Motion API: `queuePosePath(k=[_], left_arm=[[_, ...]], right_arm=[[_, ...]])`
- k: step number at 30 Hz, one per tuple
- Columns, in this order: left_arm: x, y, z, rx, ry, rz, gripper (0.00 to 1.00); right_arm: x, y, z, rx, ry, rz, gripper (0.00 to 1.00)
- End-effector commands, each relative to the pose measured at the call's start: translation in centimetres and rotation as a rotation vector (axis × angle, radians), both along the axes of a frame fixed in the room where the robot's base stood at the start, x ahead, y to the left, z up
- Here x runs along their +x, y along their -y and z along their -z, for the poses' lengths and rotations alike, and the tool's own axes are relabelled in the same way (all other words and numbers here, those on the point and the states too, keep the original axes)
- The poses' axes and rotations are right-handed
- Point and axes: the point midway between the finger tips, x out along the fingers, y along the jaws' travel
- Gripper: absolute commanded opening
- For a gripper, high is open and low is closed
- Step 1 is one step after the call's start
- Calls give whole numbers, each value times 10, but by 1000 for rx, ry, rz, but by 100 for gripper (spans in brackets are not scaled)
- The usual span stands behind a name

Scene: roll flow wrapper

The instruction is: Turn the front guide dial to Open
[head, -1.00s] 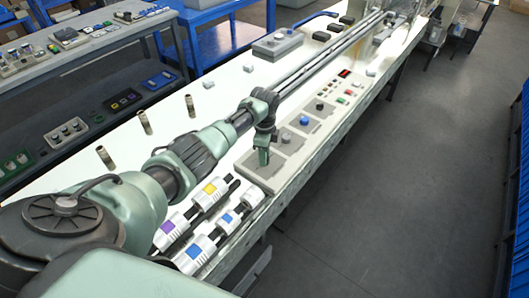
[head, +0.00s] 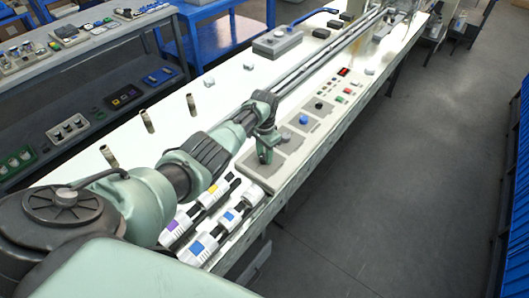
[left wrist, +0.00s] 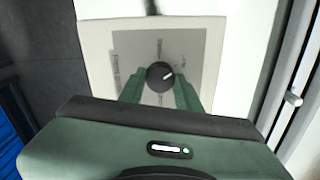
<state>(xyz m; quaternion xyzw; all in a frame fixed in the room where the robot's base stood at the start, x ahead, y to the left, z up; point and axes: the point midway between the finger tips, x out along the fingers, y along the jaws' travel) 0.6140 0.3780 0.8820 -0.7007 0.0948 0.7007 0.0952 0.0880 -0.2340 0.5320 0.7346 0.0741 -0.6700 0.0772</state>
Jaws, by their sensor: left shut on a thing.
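A dark round dial (left wrist: 160,75) with a white pointer mark sits on a grey square plate (left wrist: 205,45) in the left wrist view. The mark points to the upper right; the plate's printed labels are too blurred to read. My left gripper (left wrist: 160,88) is shut on this dial, one green finger on each side. In the head view my left gripper (head: 265,157) reaches down onto the near end of the grey control panel (head: 254,180), and the dial is hidden there. My right gripper is not in view.
Farther along the panel are a blue dial (head: 303,119), a black dial (head: 319,105) and a red display (head: 343,72). Rolls with coloured labels (head: 206,243) lie at the near end. Brass-coloured cylinders (head: 147,121) stand at left. The floor at right is clear.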

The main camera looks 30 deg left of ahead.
Motion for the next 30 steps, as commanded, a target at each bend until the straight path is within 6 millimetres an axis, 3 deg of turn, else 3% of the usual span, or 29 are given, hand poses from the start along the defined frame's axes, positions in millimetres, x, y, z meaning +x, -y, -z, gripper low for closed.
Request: queuePosePath(k=[18,30], left_arm=[[0,0,-1,0,-2,-583,0],[-1,0,0,0,-1,-875,0]], right_arm=[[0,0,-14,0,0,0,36],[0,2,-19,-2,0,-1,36]])
